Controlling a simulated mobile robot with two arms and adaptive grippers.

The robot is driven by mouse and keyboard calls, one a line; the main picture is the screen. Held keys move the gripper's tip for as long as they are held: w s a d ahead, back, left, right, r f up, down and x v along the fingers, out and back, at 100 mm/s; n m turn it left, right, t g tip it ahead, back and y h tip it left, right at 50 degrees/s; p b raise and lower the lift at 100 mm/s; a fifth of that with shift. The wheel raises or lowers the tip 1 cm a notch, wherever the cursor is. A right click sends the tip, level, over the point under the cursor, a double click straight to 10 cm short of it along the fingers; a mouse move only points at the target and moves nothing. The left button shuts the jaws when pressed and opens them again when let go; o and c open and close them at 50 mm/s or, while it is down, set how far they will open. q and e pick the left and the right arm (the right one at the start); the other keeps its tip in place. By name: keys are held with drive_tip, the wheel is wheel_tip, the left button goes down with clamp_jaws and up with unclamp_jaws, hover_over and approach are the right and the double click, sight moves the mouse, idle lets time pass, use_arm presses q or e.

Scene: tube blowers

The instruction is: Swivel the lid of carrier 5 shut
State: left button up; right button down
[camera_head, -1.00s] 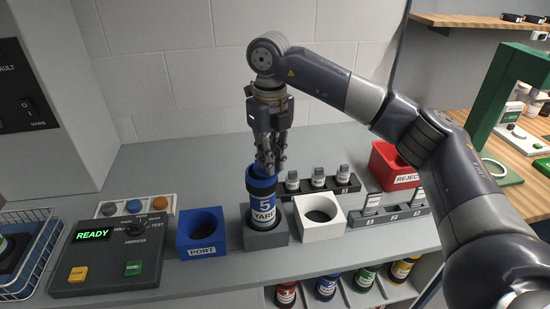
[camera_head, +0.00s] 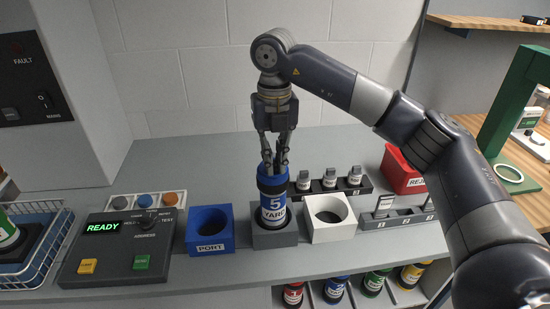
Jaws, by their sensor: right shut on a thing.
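Carrier 5 (camera_head: 273,209) is a blue canister with a white label reading 5 YARD and dark bands. It stands upright in a grey square holder (camera_head: 288,240). My right gripper (camera_head: 274,168) points straight down onto its top from above, with its fingers closed in around the lid of carrier 5 (camera_head: 268,172). The fingers cover much of the lid, so how far it is turned over the opening is hard to tell. My left gripper is not in view.
A blue PORT holder (camera_head: 196,240) and a white holder (camera_head: 316,234), both empty, flank the carrier. A control box (camera_head: 109,267) reading READY is at the left. Small racks with vials and a red REJECT bin (camera_head: 396,179) stand at the right.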

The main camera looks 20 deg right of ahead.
sight(274, 164)
drive_tip(key=c, duration=1.6)
unclamp_jaws()
drive_tip(key=shift+c, duration=0.2)
drive_tip(key=shift+r, duration=0.15)
wheel_tip(274, 164, up, 12)
